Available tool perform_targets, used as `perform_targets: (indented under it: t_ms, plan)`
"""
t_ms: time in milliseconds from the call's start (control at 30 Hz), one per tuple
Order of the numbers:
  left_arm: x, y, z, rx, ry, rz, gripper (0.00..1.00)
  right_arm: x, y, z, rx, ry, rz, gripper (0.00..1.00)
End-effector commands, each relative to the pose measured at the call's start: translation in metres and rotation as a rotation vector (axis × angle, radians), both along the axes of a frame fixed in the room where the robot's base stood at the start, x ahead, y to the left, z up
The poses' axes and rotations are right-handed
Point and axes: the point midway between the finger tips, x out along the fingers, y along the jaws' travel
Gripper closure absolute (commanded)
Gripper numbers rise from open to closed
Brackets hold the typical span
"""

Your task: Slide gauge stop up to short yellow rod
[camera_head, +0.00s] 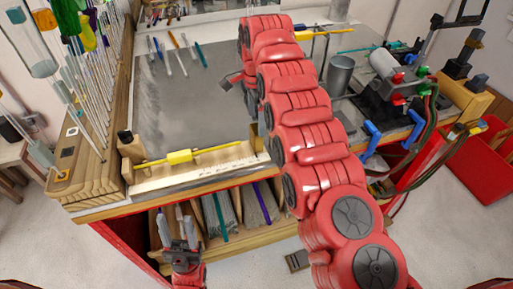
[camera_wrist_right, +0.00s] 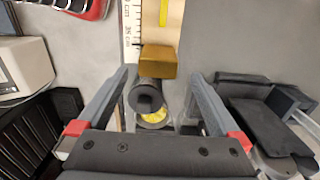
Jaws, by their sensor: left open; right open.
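The short yellow rod (camera_head: 165,158), with a wider yellow piece around its middle, lies along the wooden gauge with its white ruler (camera_head: 200,174) at the table's front edge. Its yellow end shows at the top of the right wrist view (camera_wrist_right: 163,12). The gauge stop, a brass block (camera_wrist_right: 158,61) with a black knob, sits beside the ruler, with a gap to the rod. My right gripper (camera_wrist_right: 160,76) is open, its fingers on either side of the stop and knob; contact is unclear. My right arm hides most of it in the head view. My left gripper (camera_head: 183,246) is open, low before the table.
A wooden rack with glass rods (camera_head: 82,150) stands at the left. Several rods lie on the grey mat (camera_head: 215,85). A metal cup (camera_head: 340,75) and a burner rig (camera_head: 385,85) stand at the right. Bins with rods (camera_head: 215,215) are below the tabletop.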

Motion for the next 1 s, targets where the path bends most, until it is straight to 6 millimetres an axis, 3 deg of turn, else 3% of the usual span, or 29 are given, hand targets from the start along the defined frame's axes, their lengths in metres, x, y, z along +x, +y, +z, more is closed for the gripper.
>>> perform_targets:
  t_ms: [500,867,1000]
  plan:
    - [0.0,0.0,0.028,0.0,-0.001,0.0,0.5,-0.001,-0.001,-0.074,-0.002,0.003,0.001,0.0]
    - [0.0,0.0,0.028,0.0,0.0,0.0,0.5,0.0,0.0,-0.083,-0.001,-0.001,0.0,0.0]
    - [0.0,0.0,0.028,0.0,-0.001,0.0,0.5,0.0,0.0,-0.083,-0.001,-0.001,0.0,0.22]
